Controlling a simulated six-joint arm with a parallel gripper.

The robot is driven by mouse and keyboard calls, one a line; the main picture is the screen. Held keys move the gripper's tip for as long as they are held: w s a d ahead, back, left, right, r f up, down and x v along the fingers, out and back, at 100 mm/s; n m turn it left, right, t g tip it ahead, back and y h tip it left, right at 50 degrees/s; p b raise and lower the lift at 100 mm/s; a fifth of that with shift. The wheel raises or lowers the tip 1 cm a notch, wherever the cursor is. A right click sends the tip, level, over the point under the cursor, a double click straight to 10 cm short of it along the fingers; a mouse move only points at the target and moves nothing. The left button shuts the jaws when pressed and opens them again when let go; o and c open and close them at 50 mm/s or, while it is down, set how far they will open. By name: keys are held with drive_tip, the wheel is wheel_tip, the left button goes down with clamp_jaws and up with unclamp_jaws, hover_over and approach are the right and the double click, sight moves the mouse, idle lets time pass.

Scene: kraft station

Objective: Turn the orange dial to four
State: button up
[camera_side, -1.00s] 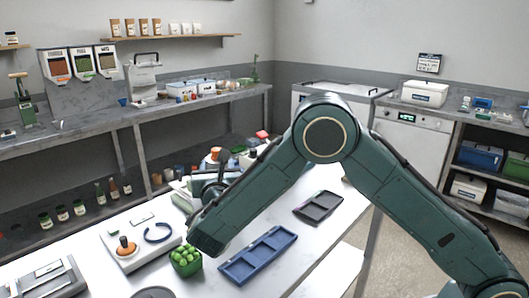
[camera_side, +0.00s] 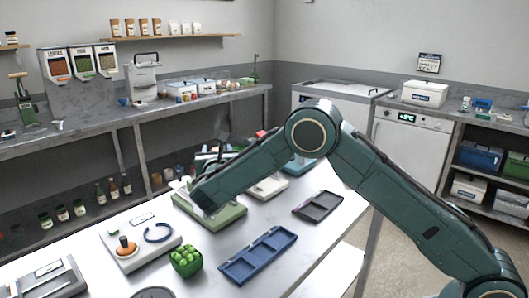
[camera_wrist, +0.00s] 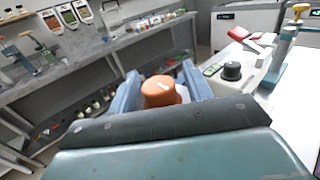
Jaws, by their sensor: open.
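No numbers can be read. In the side view my forearm ends over a flat green unit (camera_side: 226,216) and hides my fingers. An orange piece with a dark top (camera_side: 124,249) stands on a white panel (camera_side: 128,262) at the left; I cannot tell if it is the same dial.
A black knob (camera_wrist: 232,70) shows on a pale unit right of my gripper. The table between the trays is clear.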

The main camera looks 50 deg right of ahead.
drive_tip(key=c, duration=1)
drive_tip(key=shift+m+g+h, duration=0.3)
drive_tip(key=shift+h, duration=0.1)
drive_tip(key=shift+o, duration=0.2)
drive_tip(key=shift+s+d+r+m+g+h, duration=0.1)
drive_tip(key=shift+m+g+h, duration=1)
drive_tip(key=shift+g+h, duration=0.15)
drive_tip(key=shift+g, duration=0.25)
